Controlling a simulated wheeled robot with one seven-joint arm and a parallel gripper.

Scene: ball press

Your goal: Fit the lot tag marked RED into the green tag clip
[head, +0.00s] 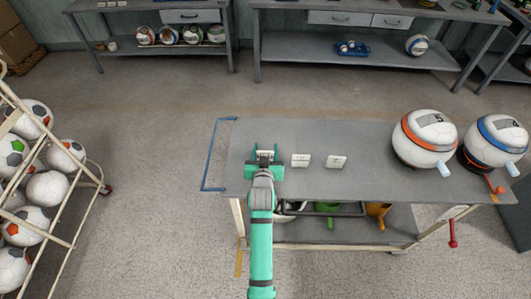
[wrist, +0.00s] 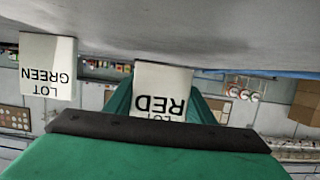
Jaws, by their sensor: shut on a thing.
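My gripper (head: 264,162) is over the left part of the grey bench and shut on a white tag. In the wrist view, the tag marked LOT RED (wrist: 162,88) stands between the green fingers of my gripper (wrist: 162,108), its print upside down. The tag marked LOT GREEN (wrist: 48,68) stands apart from it, to the left in that view. In the head view, two other white tags, a nearer one (head: 300,160) and a farther one (head: 337,162), stand to the right of my gripper, their print too small to read. I cannot pick out the green tag clip.
The bench top (head: 370,138) is clear between the tags and two ball stations, an orange-banded ball (head: 425,137) and a blue-banded ball (head: 495,142). A blue outline (head: 212,155) marks the left end. A ball rack (head: 75,215) stands at left. Coloured items lie on the lower shelf.

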